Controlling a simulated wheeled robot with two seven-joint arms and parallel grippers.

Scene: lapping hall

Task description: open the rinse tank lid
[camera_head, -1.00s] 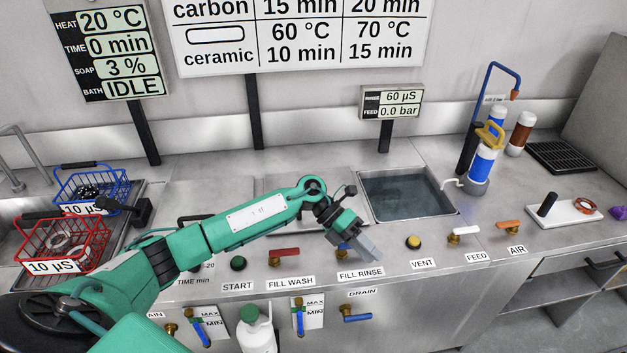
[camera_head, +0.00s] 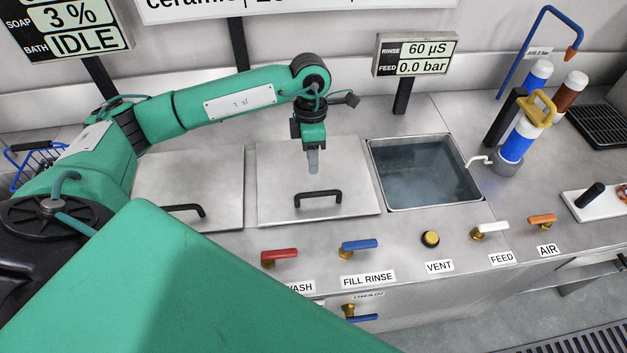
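A flat steel lid (camera_head: 285,170) with a black bar handle (camera_head: 318,194) lies in the counter at the middle. To its right is an open tank (camera_head: 425,172) with bluish water in it. A second steel lid (camera_head: 222,170) with a black handle (camera_head: 185,208) lies to the left, partly behind my arm. No label shows which lid is the rinse tank's. My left gripper (camera_head: 313,168) points down over the middle lid, behind its handle and apart from it. Its fingers overlap in this view, so their opening is hidden. My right gripper is out of view.
A red valve handle (camera_head: 281,254), a blue one (camera_head: 359,244) and a yellow vent button (camera_head: 430,238) line the counter front. A blue-and-white filter canister (camera_head: 518,140) stands right of the tank.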

